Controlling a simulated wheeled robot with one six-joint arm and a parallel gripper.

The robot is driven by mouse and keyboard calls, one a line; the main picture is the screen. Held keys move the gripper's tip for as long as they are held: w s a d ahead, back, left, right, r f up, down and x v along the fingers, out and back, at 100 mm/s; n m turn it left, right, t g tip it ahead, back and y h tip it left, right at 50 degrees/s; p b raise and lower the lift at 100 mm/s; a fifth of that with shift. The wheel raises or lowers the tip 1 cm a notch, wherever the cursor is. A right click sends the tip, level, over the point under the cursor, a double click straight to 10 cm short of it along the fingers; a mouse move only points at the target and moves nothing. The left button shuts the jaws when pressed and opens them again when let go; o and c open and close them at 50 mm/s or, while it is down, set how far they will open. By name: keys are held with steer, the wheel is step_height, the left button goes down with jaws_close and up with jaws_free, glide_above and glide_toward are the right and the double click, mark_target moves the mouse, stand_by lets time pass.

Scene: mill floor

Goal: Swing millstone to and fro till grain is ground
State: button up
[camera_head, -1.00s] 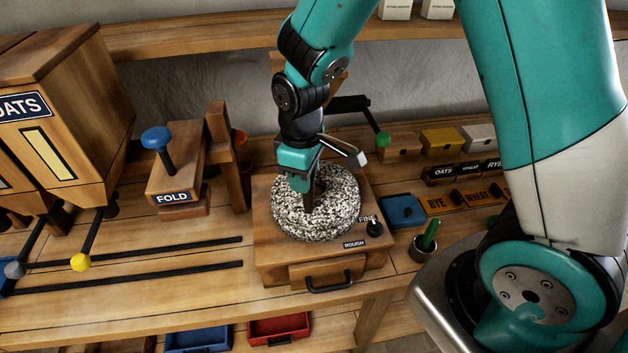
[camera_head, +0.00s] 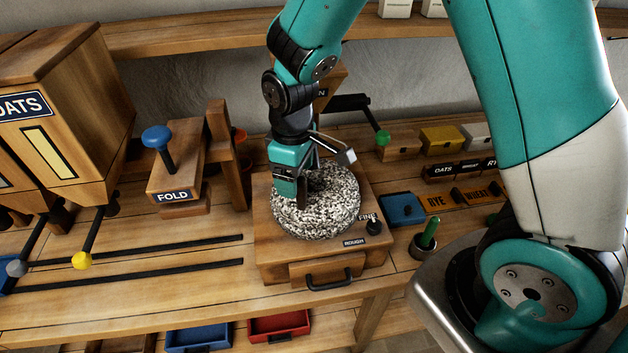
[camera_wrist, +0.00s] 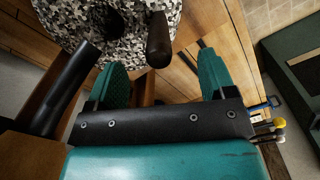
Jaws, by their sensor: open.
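The speckled black-and-white millstone (camera_head: 338,212) lies flat on a wooden mill box (camera_head: 268,240) in the head view. It also fills the upper left of the wrist view (camera_wrist: 75,22), with a dark hole in its middle. A dark wooden peg handle (camera_wrist: 158,42) stands up from the stone. My gripper (camera_head: 290,190) is over the stone's left side, pointing down. In the wrist view its two teal fingers (camera_wrist: 163,70) are spread apart, with the peg in the gap's direction and neither finger touching it. Grain is not visible.
A FOLD block with a blue knob (camera_head: 157,137) stands left, a blue tray (camera_head: 402,210) right. The bench front-left holds dark rails.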

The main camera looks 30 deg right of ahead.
step_height(320, 180, up, 9)
steer(key=p, duration=0.7)
steer(key=shift+p, duration=0.3)
steer(key=s+a+y+b, duration=0.2)
steer(key=s+b, duration=0.6)
steer(key=s, duration=0.1)
steer(key=s+a+f+m+y+b, duration=0.1)
steer(key=s+a+y+b, duration=0.1)
steer(key=s+b, duration=0.7)
steer(key=shift+s+a+f, duration=0.15)
steer(key=shift+s+a, duration=0.15)
steer(key=shift+s, duration=0.05)
stand_by(0.6)
